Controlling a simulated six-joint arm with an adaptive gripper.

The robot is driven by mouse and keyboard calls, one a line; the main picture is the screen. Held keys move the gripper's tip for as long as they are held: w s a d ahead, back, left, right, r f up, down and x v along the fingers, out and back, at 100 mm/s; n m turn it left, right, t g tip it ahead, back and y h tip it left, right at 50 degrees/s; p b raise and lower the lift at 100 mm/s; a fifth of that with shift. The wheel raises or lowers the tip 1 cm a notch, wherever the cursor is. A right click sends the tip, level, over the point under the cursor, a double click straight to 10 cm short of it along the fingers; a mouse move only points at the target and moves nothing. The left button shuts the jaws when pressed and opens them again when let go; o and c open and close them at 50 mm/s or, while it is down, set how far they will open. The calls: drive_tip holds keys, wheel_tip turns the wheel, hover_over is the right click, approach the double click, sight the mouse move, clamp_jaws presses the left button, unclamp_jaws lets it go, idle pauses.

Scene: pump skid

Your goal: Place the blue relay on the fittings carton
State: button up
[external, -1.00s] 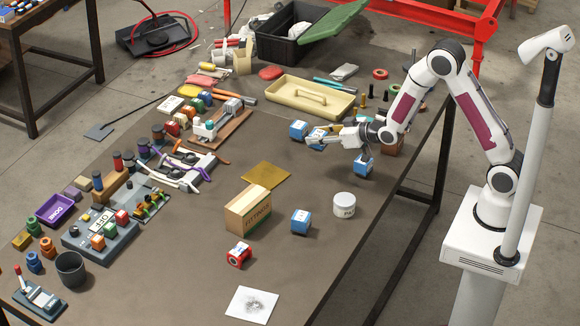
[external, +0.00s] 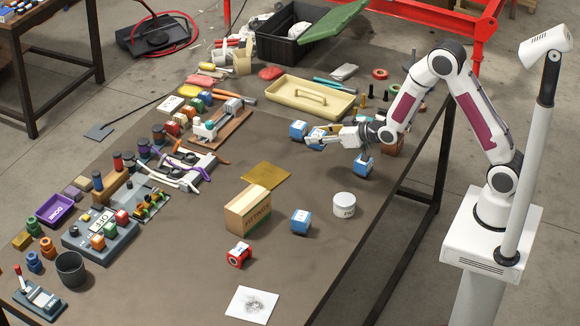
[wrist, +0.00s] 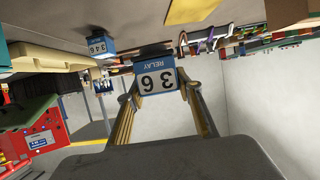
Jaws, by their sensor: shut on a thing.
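A blue relay marked 36 (wrist: 155,82) is between the fingers of my gripper (wrist: 161,88) in the wrist view, upside down in that picture. In the external view the gripper (external: 318,141) is shut on this relay (external: 316,133), which its fingers partly hide. I cannot tell whether the relay touches the table. The fittings carton (external: 247,210), a brown box with a green stripe, stands nearer the front with a bare top. Another blue relay-like block (external: 298,129) is just left of the gripper. It also shows in the wrist view (wrist: 97,46), apparently marked 346.
More blue blocks stand under my forearm (external: 363,166) and right of the carton (external: 301,222). A white jar (external: 344,204), a red block (external: 239,255) and a flat yellow mat (external: 265,175) are near the carton. A cream tray (external: 300,114) is behind the gripper.

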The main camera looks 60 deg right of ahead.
drive_tip(key=w+a+r+n+y, duration=0.1)
drive_tip(key=w+a+r+y, duration=0.1)
drive_tip(key=a, duration=0.6)
drive_tip(key=w+a+r+n+y, duration=0.1)
drive_tip(key=w+a+r+n, duration=0.1)
drive_tip(key=a, duration=0.6)
wheel_tip(320, 180, up, 6)
drive_tip(key=n+g+y, duration=0.1)
drive_tip(key=y, duration=0.1)
hover_over(248, 199)
drive_tip(key=shift+f, duration=0.1)
drive_tip(key=shift+f, duration=0.1)
drive_tip(key=shift+f, duration=3.05)
drive_tip(key=shift+f, duration=1.85)
drive_tip(key=shift+f, duration=0.1)
